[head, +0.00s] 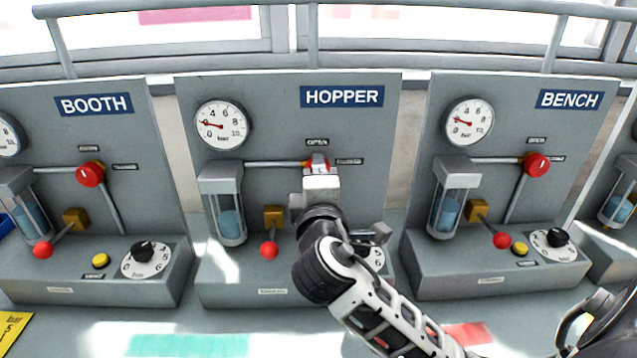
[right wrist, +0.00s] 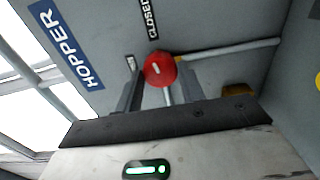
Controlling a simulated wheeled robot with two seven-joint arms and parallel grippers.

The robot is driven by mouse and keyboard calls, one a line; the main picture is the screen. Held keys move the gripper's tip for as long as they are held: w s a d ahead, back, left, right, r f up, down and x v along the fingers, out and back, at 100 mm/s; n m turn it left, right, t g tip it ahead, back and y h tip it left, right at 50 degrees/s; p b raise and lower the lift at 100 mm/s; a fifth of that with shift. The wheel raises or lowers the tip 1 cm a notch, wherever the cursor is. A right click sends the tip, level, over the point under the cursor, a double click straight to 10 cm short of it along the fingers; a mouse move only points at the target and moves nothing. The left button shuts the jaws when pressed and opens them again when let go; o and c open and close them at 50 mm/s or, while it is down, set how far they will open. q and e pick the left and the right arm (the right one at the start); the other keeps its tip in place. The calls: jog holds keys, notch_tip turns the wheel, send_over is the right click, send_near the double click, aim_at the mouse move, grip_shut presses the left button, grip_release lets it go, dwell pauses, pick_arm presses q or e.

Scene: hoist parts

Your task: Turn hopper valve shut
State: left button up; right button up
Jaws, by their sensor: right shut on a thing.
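The hopper valve is a red round knob (head: 316,160) on the grey HOPPER panel (head: 275,115), mostly hidden behind my right gripper in the head view. An OPEN label sits above it and a CLOSED label to its right. In the right wrist view the red knob (right wrist: 160,69) sits between the two fingers, and its short white mark lies slanted; I cannot tell which label it points to. My right gripper (head: 318,168) is shut on the knob, and its fingers also show in the right wrist view (right wrist: 160,84). My left gripper is not in view.
A gauge (head: 222,125), a glass cylinder (head: 230,212) and a red-tipped lever (head: 269,250) are left of my right arm. The hopper dial (head: 376,258) is partly hidden by that arm. The BOOTH panel (head: 130,140) and BENCH panel (head: 510,110) stand either side with similar parts.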

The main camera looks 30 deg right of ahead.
jog(key=shift+f+m+b, duration=0.15)
jog(key=shift+m+b, duration=0.15)
jog(key=shift+m, duration=0.8)
jog(key=o, duration=1)
